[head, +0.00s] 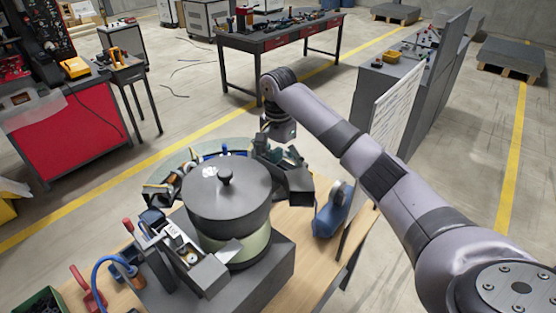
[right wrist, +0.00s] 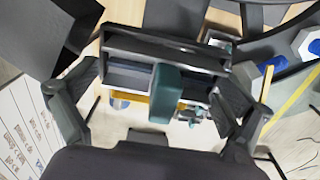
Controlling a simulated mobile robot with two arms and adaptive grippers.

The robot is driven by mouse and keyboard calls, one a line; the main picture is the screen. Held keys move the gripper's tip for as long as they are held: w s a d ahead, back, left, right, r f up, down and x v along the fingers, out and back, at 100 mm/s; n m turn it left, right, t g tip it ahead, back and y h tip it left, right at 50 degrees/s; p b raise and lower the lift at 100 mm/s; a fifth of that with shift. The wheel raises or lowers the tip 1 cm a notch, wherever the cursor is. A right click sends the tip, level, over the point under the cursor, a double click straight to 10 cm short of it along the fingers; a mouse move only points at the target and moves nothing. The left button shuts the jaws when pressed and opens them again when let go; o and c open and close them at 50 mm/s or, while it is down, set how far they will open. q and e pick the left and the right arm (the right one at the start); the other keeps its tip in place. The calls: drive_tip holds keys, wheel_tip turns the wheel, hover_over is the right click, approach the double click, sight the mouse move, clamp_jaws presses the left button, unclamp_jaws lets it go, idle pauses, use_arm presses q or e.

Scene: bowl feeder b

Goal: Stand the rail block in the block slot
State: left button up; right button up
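In the right wrist view a dark teal block (right wrist: 166,92) stands across a dark grey frame (right wrist: 150,38) with pale grey recesses. I cannot tell for certain which part is the rail block or which recess is the block slot. My right gripper (right wrist: 158,100) has its fingers spread wide on either side of the teal block, with gaps between them and it. In the head view my right gripper (head: 268,152) hangs low behind the bowl feeder (head: 228,190), its fingers mostly hidden among dark fixtures. My left gripper does not show.
The feeder's lidded bowl stands close in front of the right gripper. A blue and grey device (head: 334,210) stands to the right on the wooden table (head: 300,270). A clamp mechanism (head: 185,255) is at the front left. Open floor lies beyond the table.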

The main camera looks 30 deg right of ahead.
sight(278, 149)
wheel_tip(278, 149, up, 12)
idle(0.7)
idle(0.4)
